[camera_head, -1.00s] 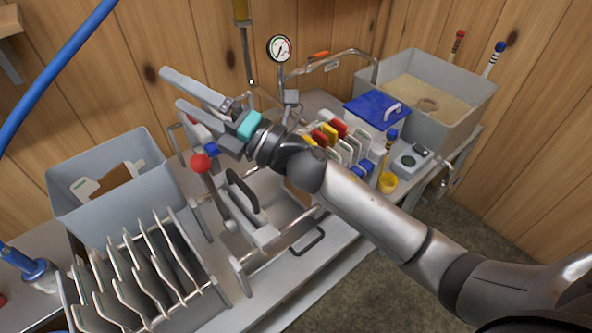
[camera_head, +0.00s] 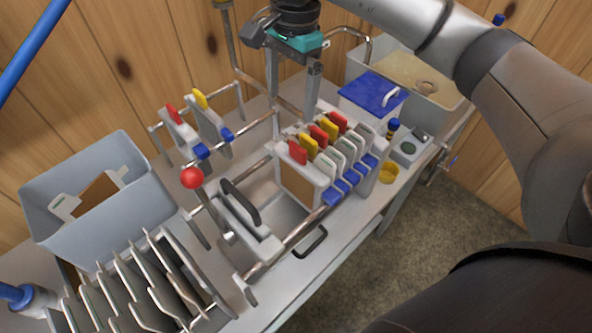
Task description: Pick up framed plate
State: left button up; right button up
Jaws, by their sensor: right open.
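A row of framed plates hangs on the rails at the centre, with white frames, red and yellow upper clips and blue lower ends. The front framed plate (camera_head: 298,186) shows a brown face. Two more framed plates (camera_head: 184,134) (camera_head: 211,122) hang apart on the left of the rails. Another brown plate with white end pieces (camera_head: 98,194) stands in the grey bin. I cannot tell which plate the task means. My right gripper (camera_head: 293,104) points down, open and empty, above and behind the row. My left gripper is not in view.
The grey bin (camera_head: 150,222) and a slotted rack (camera_head: 165,275) stand at the left. A blue-lidded box (camera_head: 371,97) and a yellow cup (camera_head: 388,174) are at the right.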

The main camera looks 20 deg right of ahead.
aim_at(298, 146)
jog(key=shift+h, duration=0.4)
jog(key=f, duration=0.5)
jog(key=d+f, duration=0.1)
jog(key=f, duration=0.3)
jog(key=f+p, duration=0.1)
jog(key=f, duration=0.4)
jog(key=shift+d+f, duration=0.2)
jog(key=shift+f, duration=0.15)
grip_shut()
jog(key=shift+r, duration=0.15)
